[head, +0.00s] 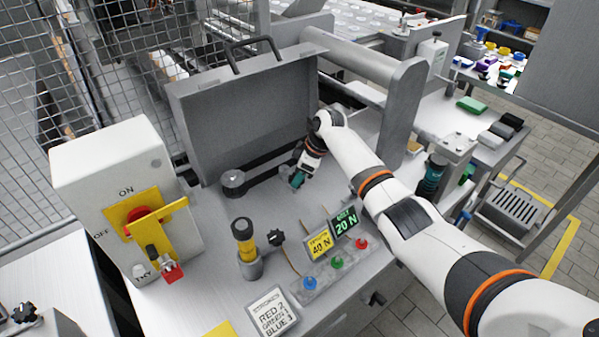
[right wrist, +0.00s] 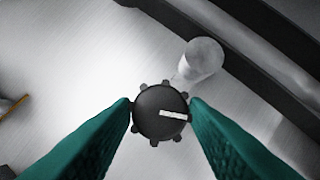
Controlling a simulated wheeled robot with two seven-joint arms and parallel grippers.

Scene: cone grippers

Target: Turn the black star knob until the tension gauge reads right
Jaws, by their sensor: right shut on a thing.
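In the right wrist view, the black star knob (right wrist: 152,102) has a white pointer mark pointing right and slightly down. My right gripper (right wrist: 160,106) has one teal finger on each side of the knob, shut on its rim. In the head view, my right gripper (head: 297,181) is low over the grey bench in front of the upright grey panel. The knob it holds is hidden there. A yellow sign (head: 319,243) reads 40 N and a green sign (head: 345,224) reads 20 N. I cannot make out a tension gauge reading. My left gripper is not in view.
A light cylinder (right wrist: 206,55) stands close beyond the knob. Another black star knob (head: 277,237) sits beside a yellow-and-black post (head: 246,240). Blue, green and red buttons (head: 337,263) are in front. A white switch box (head: 115,170) stands left.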

